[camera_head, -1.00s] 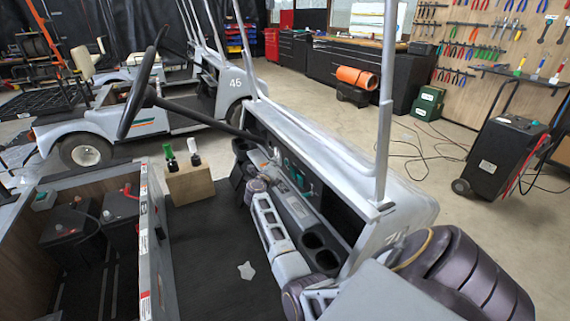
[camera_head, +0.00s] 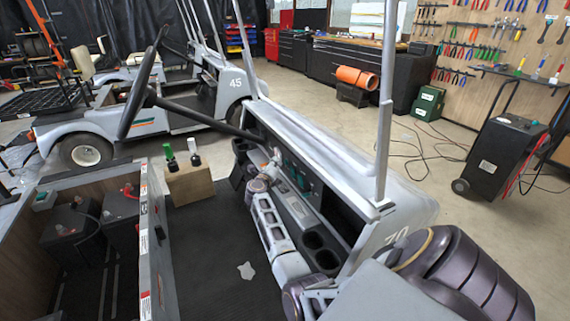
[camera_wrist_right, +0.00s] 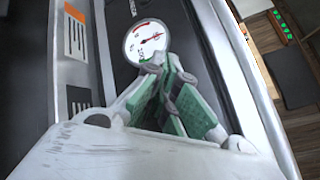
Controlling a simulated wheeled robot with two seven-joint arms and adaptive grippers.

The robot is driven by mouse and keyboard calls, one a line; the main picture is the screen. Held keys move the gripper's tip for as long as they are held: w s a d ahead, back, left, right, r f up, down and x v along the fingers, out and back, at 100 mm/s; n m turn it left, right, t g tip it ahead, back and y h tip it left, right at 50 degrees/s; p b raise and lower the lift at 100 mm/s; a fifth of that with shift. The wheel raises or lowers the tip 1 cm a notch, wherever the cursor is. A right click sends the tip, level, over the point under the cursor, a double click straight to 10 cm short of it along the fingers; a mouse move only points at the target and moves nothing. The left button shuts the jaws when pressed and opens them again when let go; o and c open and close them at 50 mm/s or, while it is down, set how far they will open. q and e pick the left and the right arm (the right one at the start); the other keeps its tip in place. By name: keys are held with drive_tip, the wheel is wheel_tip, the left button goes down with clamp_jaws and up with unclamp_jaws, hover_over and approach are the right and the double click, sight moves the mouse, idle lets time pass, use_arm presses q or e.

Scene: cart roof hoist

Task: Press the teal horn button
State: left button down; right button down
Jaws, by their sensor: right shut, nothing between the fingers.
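My right gripper (camera_head: 293,172) is at the cart's dashboard (camera_head: 322,205), with its arm reaching up from the lower right in the head view. In the right wrist view its green-padded fingers (camera_wrist_right: 168,72) are shut with nothing between them. Their tips lie in front of the lower edge of a round white gauge (camera_wrist_right: 148,42) with a red needle. I cannot make out the teal horn button apart from the green finger pads; it may be hidden behind the gripper. Whether the tips touch the dash I cannot tell. My left gripper is not in view.
The black steering wheel (camera_head: 136,95) and its column stand left of the gripper. A tan block (camera_head: 190,183) with a green and a white knob sits on the cart floor. A roof post (camera_head: 385,110) rises right of the dash. Batteries (camera_head: 70,228) lie in the left compartment.

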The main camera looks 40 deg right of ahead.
drive_tip(key=shift+s+d, duration=0.1)
drive_tip(key=shift+d, duration=0.25)
idle(0.5)
drive_tip(key=shift+s+d, duration=0.15)
drive_tip(key=shift+d, duration=0.3)
idle(0.9)
drive_tip(key=shift+a, duration=0.15)
drive_tip(key=shift+w+a, duration=0.25)
drive_tip(key=shift+a, duration=0.4)
drive_tip(key=shift+a, duration=0.1)
drive_tip(key=shift+w+a, duration=0.25)
drive_tip(key=shift+a, duration=0.5)
drive_tip(key=shift+w+a, duration=0.25)
drive_tip(key=shift+a, duration=0.55)
drive_tip(key=shift+w+a, duration=0.25)
drive_tip(key=shift+a, duration=0.5)
